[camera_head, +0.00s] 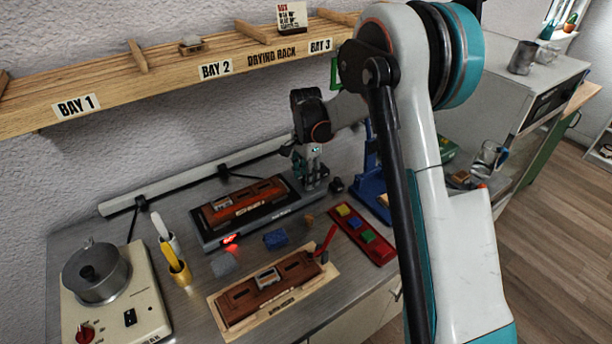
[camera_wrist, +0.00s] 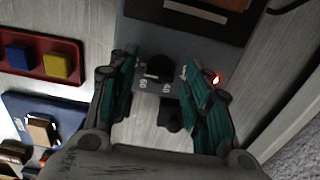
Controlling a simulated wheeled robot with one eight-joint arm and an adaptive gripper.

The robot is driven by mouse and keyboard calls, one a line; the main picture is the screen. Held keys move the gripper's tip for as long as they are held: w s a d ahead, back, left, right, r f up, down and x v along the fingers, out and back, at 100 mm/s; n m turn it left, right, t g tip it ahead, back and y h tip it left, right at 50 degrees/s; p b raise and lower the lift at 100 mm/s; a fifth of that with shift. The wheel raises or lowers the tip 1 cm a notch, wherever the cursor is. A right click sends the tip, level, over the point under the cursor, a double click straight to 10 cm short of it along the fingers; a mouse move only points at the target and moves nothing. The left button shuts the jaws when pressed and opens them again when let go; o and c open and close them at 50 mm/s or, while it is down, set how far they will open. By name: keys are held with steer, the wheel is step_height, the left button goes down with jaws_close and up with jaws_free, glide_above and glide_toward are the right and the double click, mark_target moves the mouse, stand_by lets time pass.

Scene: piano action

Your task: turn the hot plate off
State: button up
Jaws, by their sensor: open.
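The hot plate (camera_head: 207,237) is a dark grey slab on the bench with a reddish-brown wooden part (camera_head: 243,203) on top. In the wrist view, the hot plate's end panel (camera_wrist: 143,84) carries a round black knob (camera_wrist: 160,67) and small pale markings, too small to read. My gripper (camera_head: 314,182) points down at the right end of the hot plate. In the wrist view, the gripper's (camera_wrist: 158,72) fingers are apart, one on each side of the knob, and no contact is visible. A small orange-red glow (camera_wrist: 216,78) shows beside the right finger.
A red tray (camera_head: 382,256) with coloured blocks and a blue stand (camera_head: 371,172) are near my arm. A wooden board (camera_head: 221,320) with another brown part lies in front. A cream unit (camera_head: 148,285) with a metal pot (camera_head: 97,272) is at left. A shelf (camera_head: 180,62) hangs above.

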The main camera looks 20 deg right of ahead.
jaws_close()
